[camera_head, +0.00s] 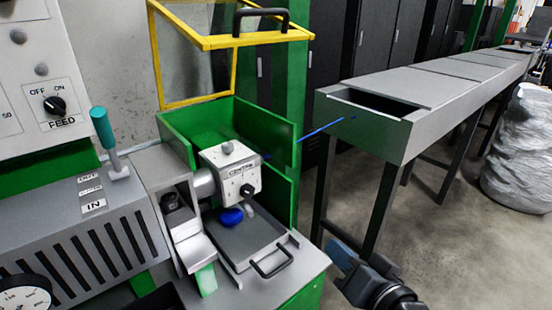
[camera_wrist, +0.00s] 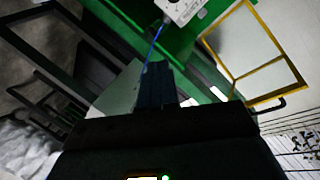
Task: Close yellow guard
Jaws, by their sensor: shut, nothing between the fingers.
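The yellow guard (camera_head: 229,42) is a yellow frame with a clear panel, raised above the green machine enclosure (camera_head: 187,122). A black handle (camera_head: 262,13) sits on its front bar. In the wrist view the guard (camera_wrist: 252,96) shows at the right, with its handle (camera_wrist: 270,104) at the lower right. My gripper (camera_head: 340,258) is at the lower right of the head view, in front of and below the enclosure, well apart from the guard. In the wrist view my gripper (camera_wrist: 156,72) is shut and empty, its fingers together.
A blue cable (camera_head: 320,131) runs from the enclosure to a grey trough (camera_head: 372,123) on dark legs. A wrapped bundle (camera_head: 520,150) stands at right. Floor between is clear.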

